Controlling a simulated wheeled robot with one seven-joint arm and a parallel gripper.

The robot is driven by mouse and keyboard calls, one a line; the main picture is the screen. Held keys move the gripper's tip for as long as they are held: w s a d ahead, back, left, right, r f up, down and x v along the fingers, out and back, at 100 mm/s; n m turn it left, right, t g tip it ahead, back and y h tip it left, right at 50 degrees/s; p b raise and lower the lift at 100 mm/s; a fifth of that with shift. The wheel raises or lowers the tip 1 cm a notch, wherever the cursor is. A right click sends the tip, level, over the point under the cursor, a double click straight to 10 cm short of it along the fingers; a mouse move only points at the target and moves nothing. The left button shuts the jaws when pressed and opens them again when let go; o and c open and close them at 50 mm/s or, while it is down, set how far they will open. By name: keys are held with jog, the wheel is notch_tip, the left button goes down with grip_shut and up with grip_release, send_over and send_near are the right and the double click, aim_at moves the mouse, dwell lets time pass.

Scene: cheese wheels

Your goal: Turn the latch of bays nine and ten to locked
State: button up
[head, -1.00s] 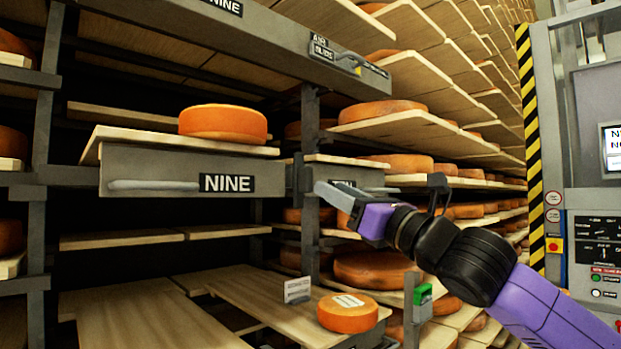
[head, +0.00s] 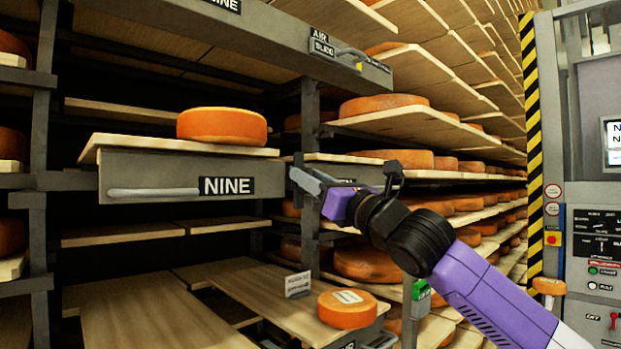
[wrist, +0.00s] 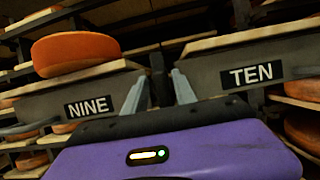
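The NINE bay front (head: 150,178) is a grey panel with a bar handle, and its board holds an orange cheese wheel (head: 221,126). In the wrist view the NINE panel (wrist: 50,103) is left and the TEN panel (wrist: 285,62) right. A dark upright piece (wrist: 157,68), apparently the latch, stands in the gap between them. My gripper (wrist: 160,92) is open, its two grey fingers apart on either side of the dark piece's lower end. Contact and the latch's setting cannot be told. In the head view my gripper (head: 306,181) is at this gap and covers most of the TEN label.
A lower bay (head: 255,300) holds a labelled cheese wheel (head: 347,308) and a small card (head: 298,285). An overhead beam (head: 330,45) carries an air slide handle. A control cabinet (head: 597,190) and striped post (head: 534,130) stand right.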

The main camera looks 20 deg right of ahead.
grip_shut()
jog(key=shift+f+m+h, duration=0.1)
jog(key=shift+m+h, duration=0.3)
jog(key=shift+m, duration=0.1)
jog(key=m+h+b, duration=0.1)
jog(key=m, duration=0.3)
jog(key=shift+t+h, duration=0.4)
jog(key=m+h, duration=0.1)
jog(key=m, duration=0.2)
jog(key=m+h, duration=0.2)
jog(key=m, duration=0.1)
jog(key=shift+d+g, duration=0.1)
jog(key=shift+g, duration=0.2)
jog(key=m+h+p, duration=0.1)
jog(key=m, duration=0.2)
jog(key=m+g+h+p, duration=0.1)
jog(key=m, duration=0.3)
jog(key=shift+w+d, duration=0.1)
jog(key=shift+f+m+g+h+p, duration=0.1)
jog(key=shift+m+g+h+p, duration=0.15)
jog(key=shift+m+g+p, duration=0.65)
jog(key=shift+f+m+g+h+p, duration=0.1)
jog(key=shift+m+g+h+p, duration=0.25)
jog(key=shift+m, duration=1.05)
